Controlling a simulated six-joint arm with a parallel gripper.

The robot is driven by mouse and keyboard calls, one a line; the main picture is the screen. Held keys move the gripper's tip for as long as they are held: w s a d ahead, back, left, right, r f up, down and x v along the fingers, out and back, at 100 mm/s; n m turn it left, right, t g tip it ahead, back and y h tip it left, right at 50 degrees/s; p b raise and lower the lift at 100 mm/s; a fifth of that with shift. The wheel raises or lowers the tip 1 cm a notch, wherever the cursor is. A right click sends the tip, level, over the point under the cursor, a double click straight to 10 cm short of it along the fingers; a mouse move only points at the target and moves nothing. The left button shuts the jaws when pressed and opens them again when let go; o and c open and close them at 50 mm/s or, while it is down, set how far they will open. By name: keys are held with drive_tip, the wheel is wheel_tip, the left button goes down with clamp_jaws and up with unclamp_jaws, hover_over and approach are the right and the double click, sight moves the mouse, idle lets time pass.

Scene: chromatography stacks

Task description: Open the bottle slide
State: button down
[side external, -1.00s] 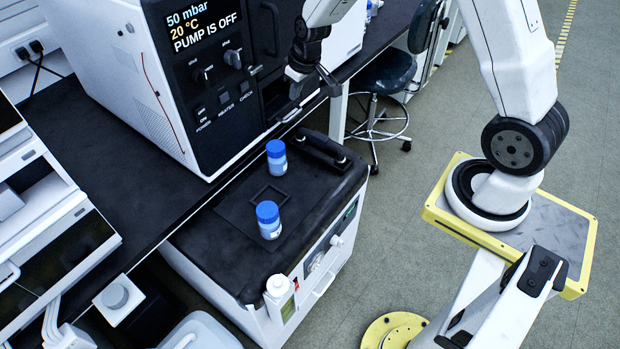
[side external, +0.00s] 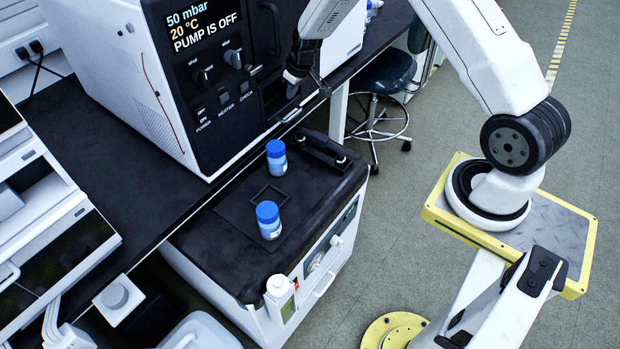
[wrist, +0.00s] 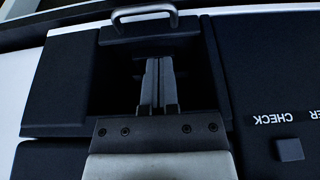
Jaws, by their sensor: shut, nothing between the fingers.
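A slide-like black panel with a silver bar handle (wrist: 145,14) shows at the top of the wrist view, with a dark recess below it. I take it for the bottle slide; I cannot be sure. My gripper (wrist: 158,60) is shut and empty. Its fingers point toward the handle, over the recess; the tips appear just short of the handle, and contact is not clear. In the side view my gripper (side external: 291,94) is low in front of the grey-white cabinet, near a metal handle (side external: 290,115). The slide's inside is hidden.
The cabinet (side external: 150,100) reads "PUMP IS OFF". Two blue-capped bottles (side external: 277,160) and (side external: 269,222) stand on the black-topped unit (side external: 215,245) below. A white bottle (side external: 279,300) is at its front. A stool (side external: 380,85) stands behind. Grey floor is open at right.

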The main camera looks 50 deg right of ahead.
sight(286, 114)
drive_tip(key=shift+x, duration=4.8)
drive_tip(key=shift+s, duration=0.15)
drive_tip(key=s, duration=0.4)
drive_tip(key=shift+s, duration=0.35)
